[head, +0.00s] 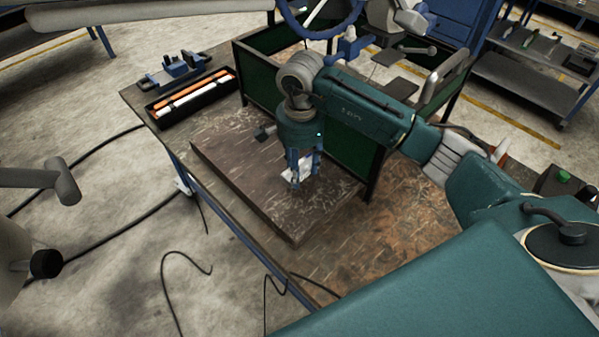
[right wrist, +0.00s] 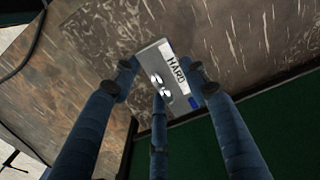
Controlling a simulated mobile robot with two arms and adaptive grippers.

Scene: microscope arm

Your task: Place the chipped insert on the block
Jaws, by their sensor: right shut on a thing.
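My right gripper (head: 302,172) points down over the brown slab on the table, and its blue fingers also show in the right wrist view (right wrist: 160,84). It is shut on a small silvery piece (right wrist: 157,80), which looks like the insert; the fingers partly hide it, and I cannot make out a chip. Right by the fingertips is a flat grey block (right wrist: 149,58) with a white "HARD" label and a blue patch. In the head view the block (head: 298,168) is a pale patch between the fingers. I cannot tell whether the piece touches it. My left gripper is not in view.
The brown slab (head: 225,160) lies on the worktable. A small dark object (head: 264,132) sits on it, left of the gripper. A black tray (head: 195,100) with orange and white rods lies at the back left. A green-panelled frame (head: 345,150) stands close behind the gripper.

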